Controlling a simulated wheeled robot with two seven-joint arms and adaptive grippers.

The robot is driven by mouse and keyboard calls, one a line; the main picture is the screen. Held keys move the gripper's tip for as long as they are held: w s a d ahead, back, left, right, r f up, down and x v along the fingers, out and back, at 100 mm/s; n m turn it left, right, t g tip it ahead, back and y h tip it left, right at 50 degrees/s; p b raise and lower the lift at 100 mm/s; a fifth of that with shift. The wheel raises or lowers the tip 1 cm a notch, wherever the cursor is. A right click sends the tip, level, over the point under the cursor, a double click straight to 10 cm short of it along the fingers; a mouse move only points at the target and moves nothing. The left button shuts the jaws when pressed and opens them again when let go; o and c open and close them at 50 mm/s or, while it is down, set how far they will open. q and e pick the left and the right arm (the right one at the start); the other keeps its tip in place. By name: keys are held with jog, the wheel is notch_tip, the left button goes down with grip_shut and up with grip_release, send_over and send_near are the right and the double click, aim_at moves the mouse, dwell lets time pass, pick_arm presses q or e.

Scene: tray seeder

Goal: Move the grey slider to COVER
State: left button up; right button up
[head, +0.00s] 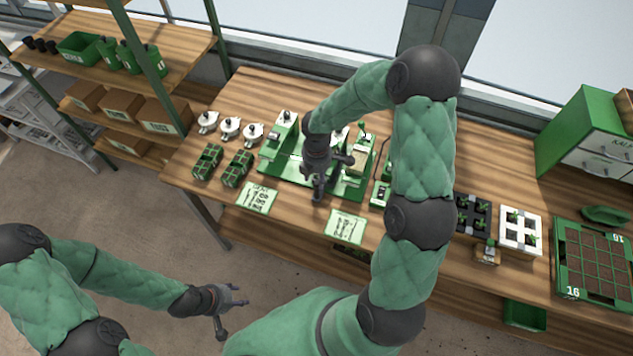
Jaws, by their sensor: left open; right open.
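The green tray seeder (283,166) stands on the wooden table in the middle of the head view. My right gripper (332,178) is open over the middle of the seeder, with its fingers pointing down and towards the front. The gripper and arm hide part of the seeder. I cannot make out the grey slider or a COVER mark at this size; the slider may be behind the gripper. Whether the fingers touch anything is not clear. My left gripper (230,311) is open and empty, in front of the table, away from the seeder.
Two printed cards (257,197) (345,227) lie at the table's front edge. Small green trays (238,168) and white-based items (230,128) stand left of the seeder. Black (472,213) and white (520,230) trays and a large green tray (566,278) lie to the right.

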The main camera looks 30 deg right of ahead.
aim_at(317, 182)
jog(key=shift+f, duration=1.75)
grip_shut()
